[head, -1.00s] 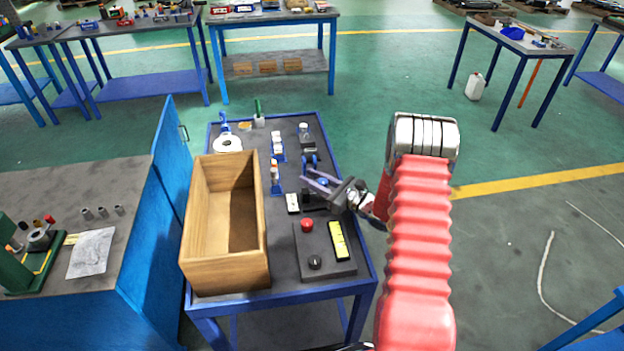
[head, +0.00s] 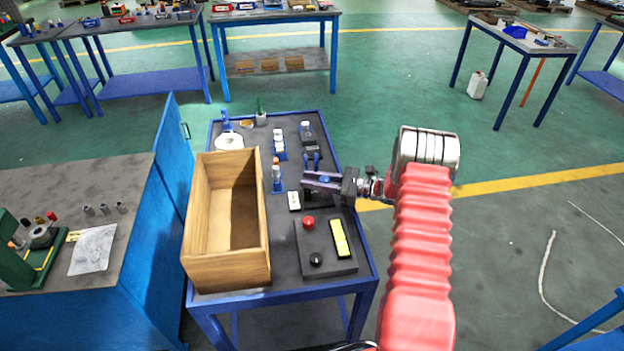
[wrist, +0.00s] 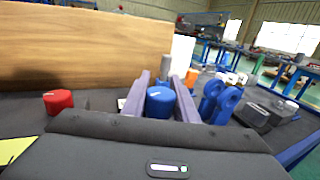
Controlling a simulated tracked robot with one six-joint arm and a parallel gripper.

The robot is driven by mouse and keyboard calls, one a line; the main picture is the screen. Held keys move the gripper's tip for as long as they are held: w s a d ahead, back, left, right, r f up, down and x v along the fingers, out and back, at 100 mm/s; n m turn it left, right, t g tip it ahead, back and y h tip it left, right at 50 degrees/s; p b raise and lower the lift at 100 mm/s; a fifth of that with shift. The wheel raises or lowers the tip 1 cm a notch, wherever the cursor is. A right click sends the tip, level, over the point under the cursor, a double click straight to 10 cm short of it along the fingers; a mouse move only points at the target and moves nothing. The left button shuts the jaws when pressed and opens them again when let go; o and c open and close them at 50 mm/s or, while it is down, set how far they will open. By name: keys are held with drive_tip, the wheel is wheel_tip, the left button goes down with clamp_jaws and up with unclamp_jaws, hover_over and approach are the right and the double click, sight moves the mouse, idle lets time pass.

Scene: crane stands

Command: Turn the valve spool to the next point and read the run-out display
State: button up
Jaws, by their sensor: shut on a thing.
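My gripper (head: 308,181) is over the middle of the blue cart, its fingers pointing left. It is shut on a blue round knob (head: 324,180), which I take to be the valve spool's end. In the wrist view the knob (wrist: 160,103) stands between the two grey-purple fingers, with a pale mark on its top. The rest of the spool is hidden below the fingers. A small white-faced box (head: 294,201), possibly the run-out display, lies just below the fingers; its reading is too small to tell.
An open wooden box (head: 196,225) fills the cart's left side. A control panel with a red button (head: 308,222), black knob (head: 316,259) and yellow strip (head: 341,239) sits at the near right.

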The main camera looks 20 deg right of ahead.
drive_tip(key=n+g+y, duration=0.1)
drive_tip(key=n+g, duration=0.1)
drive_tip(key=g, duration=0.1)
drive_tip(key=s+n+g+y, duration=0.1)
drive_tip(key=n+g, duration=0.1)
drive_tip(key=shift+a+g, duration=0.2)
drive_tip(key=shift+g, duration=0.2)
drive_tip(key=shift+s+n+g+y, duration=0.25)
drive_tip(key=shift+n+g, duration=0.4)
drive_tip(key=shift+g, duration=0.4)
drive_tip(key=shift+s+n+g+y, duration=0.15)
drive_tip(key=shift+s+n+g, duration=0.1)
drive_tip(key=shift+n+g, duration=0.6)
drive_tip(key=shift+r+g, duration=0.1)
drive_tip(key=shift+g, duration=0.4)
drive_tip(key=o, duration=1.1)
drive_tip(key=shift+s, duration=0.1)
drive_tip(key=shift+c, duration=0.2)
